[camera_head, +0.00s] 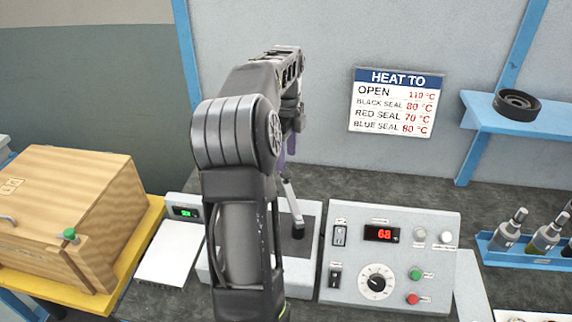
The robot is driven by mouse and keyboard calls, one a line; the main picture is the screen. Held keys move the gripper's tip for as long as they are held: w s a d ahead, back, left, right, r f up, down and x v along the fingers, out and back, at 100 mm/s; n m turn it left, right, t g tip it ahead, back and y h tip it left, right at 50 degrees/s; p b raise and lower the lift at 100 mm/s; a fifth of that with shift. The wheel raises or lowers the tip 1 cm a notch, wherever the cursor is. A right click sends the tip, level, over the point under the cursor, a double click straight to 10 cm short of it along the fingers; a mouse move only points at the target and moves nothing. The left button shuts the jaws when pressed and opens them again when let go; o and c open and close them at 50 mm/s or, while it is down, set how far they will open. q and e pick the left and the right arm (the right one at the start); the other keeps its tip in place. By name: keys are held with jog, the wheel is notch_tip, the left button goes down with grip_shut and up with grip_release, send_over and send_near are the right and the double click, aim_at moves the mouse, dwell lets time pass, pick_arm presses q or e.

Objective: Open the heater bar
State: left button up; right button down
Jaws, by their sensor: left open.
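My left arm reaches up through the middle of the view and bends over a pale bench unit (302,268) with a dark top patch. My left gripper (291,168) is at the far end, open, and largely hidden behind my own arm. A slim grey rod-like part (293,205) slants down below it to the unit; I cannot tell whether they touch. The heater bar cannot be made out clearly, as my arm covers much of the unit. The control box (388,262) beside it has a red display (382,234) reading about 68. My right gripper is not in view.
A wall sign (395,102) lists temperatures, with OPEN at 110 °C. A wooden box (70,215) stands left, near a white plate (170,252) with a green display. Small bottles (510,229) stand in a blue rack at right. A black ring (516,103) lies on a blue shelf.

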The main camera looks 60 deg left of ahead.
pick_arm(q)
notch_tip(320, 180, up, 3)
jog(key=shift+r+p, duration=0.2)
jog(key=shift+p, duration=0.25)
jog(key=shift+d+f, duration=0.1)
jog(key=shift+f, duration=0.05)
